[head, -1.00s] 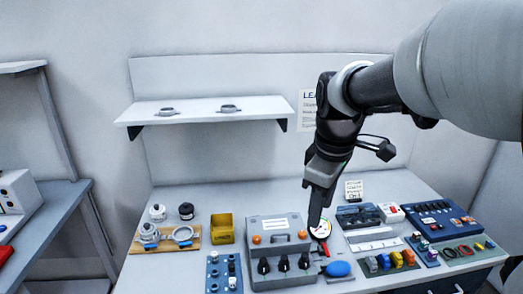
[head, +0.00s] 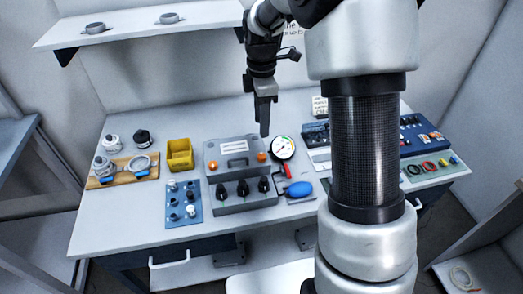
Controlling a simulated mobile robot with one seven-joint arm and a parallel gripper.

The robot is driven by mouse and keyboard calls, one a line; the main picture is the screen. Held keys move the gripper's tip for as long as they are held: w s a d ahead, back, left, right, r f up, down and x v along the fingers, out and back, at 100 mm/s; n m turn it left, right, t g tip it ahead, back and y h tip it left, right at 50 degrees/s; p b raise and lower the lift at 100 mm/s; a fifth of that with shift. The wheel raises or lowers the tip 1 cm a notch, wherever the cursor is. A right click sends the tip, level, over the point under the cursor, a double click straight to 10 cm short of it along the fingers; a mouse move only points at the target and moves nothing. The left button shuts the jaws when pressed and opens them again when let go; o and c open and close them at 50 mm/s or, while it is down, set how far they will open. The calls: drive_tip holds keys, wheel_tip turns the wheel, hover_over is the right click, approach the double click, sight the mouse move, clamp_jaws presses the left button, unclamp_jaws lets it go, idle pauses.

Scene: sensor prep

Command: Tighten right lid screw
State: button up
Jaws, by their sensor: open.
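A grey box (head: 228,150) with a labelled lid stands in the middle of the bench. Its right lid screw (head: 262,157) has an orange head, and a matching left lid screw (head: 213,165) sits on the other side. Three black knobs line the box front. My gripper (head: 264,131) points down, its tips just above and behind the right lid screw in the picture, with a visible gap. It is open and holds nothing visible. The fingers overlap from this side, so the opening between them is hidden.
A round gauge (head: 283,147) and a blue bulb (head: 299,189) stand close right of the box. A blue panel with small parts (head: 184,204) and a yellow bin (head: 180,155) are to its left. My arm hides part of the bench's right side.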

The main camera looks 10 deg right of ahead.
sight(262, 156)
wheel_tip(262, 156, down, 12)
drive_tip(key=shift+f+b, duration=0.2)
drive_tip(key=shift+b, duration=0.1)
clamp_jaws()
